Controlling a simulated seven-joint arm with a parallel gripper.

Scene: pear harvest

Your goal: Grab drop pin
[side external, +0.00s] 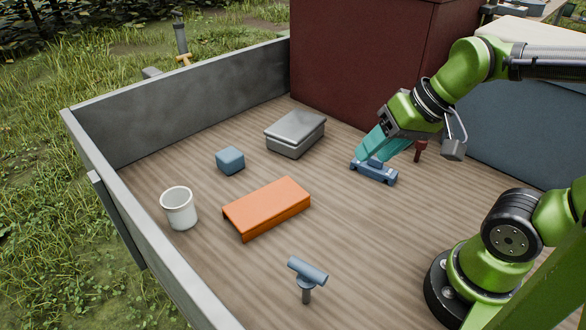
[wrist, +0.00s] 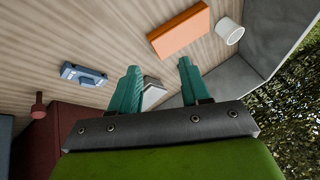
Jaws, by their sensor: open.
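Two T-shaped pins stand on the wooden deck, and I cannot tell which one is the drop pin. A dark red pin (side external: 421,150) stands just right of my gripper in the side view; it also shows at the left of the wrist view (wrist: 38,106). A blue-grey pin (side external: 307,275) stands upright at the front. My gripper (side external: 372,149) has teal fingers, open and empty, tilted down near a blue bracket-like block (side external: 373,171). In the wrist view, the fingers (wrist: 158,68) are apart, and the block (wrist: 83,75) lies left of them.
An orange channel piece (side external: 268,207), a white cup (side external: 179,208), a blue cube (side external: 230,160) and a grey lidded box (side external: 295,133) are spread over the deck (side external: 370,250). Grey side walls (side external: 200,98) and a dark red cabinet (side external: 365,60) bound it.

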